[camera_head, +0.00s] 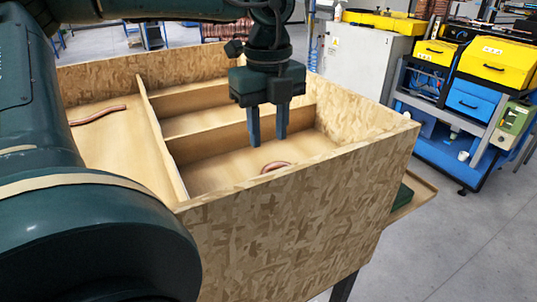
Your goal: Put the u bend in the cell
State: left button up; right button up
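A curved copper piece, which looks like the u bend (275,166), lies in the nearest small cell of a wooden crate (300,220). Its lower part is hidden by the crate's front wall. My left gripper (268,143) hangs over this cell, fingers pointing down and apart, with nothing between them. The fingertips appear above and behind the copper piece, not touching it. My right gripper is not in view.
A longer bent copper tube (98,115) lies in the large left compartment. Thin wooden dividers (160,140) separate the cells; the two farther cells look empty. A grey cabinet (362,65) and a blue cart with yellow bins (495,62) stand behind right.

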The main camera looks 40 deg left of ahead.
pick_arm(q)
jog(key=shift+r, duration=1.4)
